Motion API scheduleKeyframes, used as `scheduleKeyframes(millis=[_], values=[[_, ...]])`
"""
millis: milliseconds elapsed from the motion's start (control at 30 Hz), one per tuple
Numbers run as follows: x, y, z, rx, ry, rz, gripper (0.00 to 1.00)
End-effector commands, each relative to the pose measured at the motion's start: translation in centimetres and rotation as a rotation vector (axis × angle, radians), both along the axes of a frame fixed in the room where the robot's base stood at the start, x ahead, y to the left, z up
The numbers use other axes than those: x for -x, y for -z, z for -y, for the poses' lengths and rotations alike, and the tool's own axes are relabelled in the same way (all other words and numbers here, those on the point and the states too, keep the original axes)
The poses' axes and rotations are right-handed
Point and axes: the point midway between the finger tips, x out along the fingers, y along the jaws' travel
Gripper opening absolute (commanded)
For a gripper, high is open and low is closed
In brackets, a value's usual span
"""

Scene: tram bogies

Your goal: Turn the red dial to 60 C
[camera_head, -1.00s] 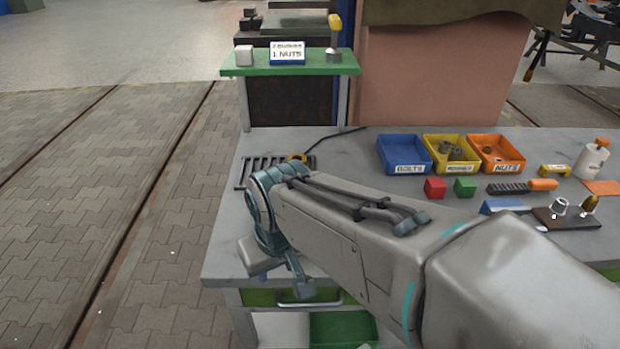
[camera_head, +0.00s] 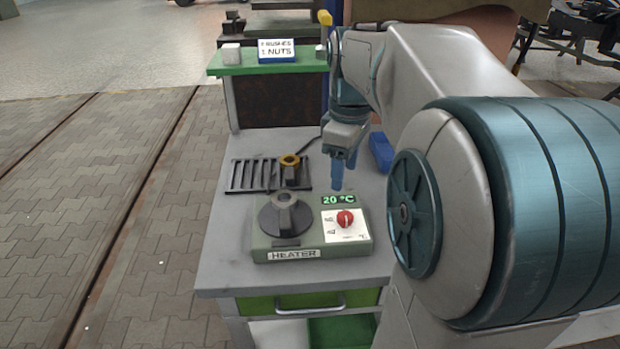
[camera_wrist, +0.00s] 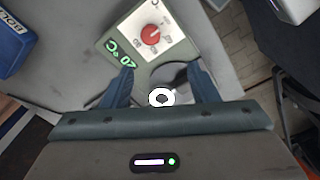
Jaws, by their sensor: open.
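The red dial (camera_head: 345,219) sits on a white scale plate on the right part of the green-grey heater (camera_head: 262,243). The green display (camera_head: 339,199) behind it reads 20 °C. In the wrist view the red dial (camera_wrist: 151,34) shows at the top, beyond the fingertips. My gripper (camera_head: 338,172) is above the table just behind the heater, pointing down. In the wrist view its two blue fingers (camera_wrist: 159,78) are apart. They do not touch the dial.
A slatted rack (camera_head: 252,176) with a brass-coloured ringed part (camera_head: 290,161) lies behind. A green shelf (camera_head: 265,66) stands at the back. A blue bin (camera_head: 380,152) is partly hidden by my arm.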

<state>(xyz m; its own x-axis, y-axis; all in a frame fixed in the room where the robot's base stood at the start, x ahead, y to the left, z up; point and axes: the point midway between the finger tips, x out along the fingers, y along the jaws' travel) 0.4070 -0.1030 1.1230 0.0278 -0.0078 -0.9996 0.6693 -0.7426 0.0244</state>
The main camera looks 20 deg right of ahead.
Motion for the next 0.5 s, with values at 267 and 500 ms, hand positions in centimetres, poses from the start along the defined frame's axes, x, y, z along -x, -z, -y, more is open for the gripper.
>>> scheduleKeyframes(millis=[267,500], values=[[-1.1,0.0,1.9,-0.008,-0.108,-0.032,0.54],[-1.0,4.2,1.8,-0.009,-0.108,-0.034,0.54]])
